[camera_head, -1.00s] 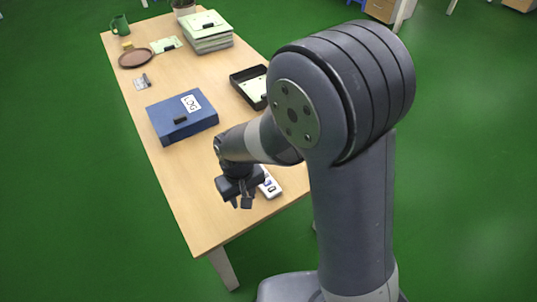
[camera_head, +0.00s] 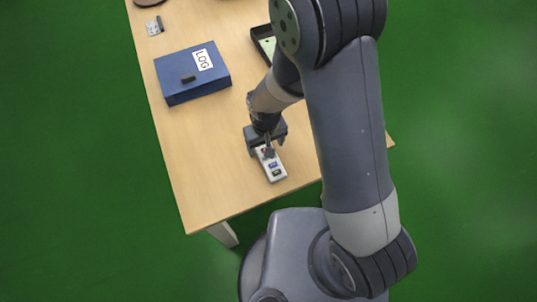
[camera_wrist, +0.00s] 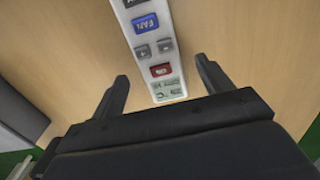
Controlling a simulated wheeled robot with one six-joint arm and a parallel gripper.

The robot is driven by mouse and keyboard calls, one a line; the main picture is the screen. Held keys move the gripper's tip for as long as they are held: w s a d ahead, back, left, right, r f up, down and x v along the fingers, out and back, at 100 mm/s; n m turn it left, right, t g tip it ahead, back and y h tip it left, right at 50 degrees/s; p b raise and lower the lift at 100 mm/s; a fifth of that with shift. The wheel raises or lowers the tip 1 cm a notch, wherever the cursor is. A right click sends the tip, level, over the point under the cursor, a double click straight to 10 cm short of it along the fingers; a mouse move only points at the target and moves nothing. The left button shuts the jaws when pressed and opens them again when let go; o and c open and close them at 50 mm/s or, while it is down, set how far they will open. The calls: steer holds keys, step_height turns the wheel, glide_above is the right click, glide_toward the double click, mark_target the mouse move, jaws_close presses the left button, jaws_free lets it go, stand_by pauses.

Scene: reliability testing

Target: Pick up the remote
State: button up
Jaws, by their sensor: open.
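The white remote (camera_head: 275,172) lies on the table near its front edge, with coloured buttons facing up. In the wrist view the remote (camera_wrist: 152,48) shows a blue, a red and grey buttons, and its upper end runs out of the frame. My gripper (camera_head: 269,150) is over the remote's far end and hides part of it. In the wrist view my gripper (camera_wrist: 163,88) is open, one finger to each side of the remote's line, and neither finger visibly touches it.
A black tray (camera_head: 264,42) is farther back. A small card-like item (camera_head: 154,26) lies at the far left. The wooden table (camera_head: 190,165) is clear at front left.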

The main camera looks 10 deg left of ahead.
steer(key=shift+f, duration=1.35)
steer(key=shift+c, duration=0.3)
steer(key=c, duration=1.1)
steer(key=shift+r, duration=0.1)
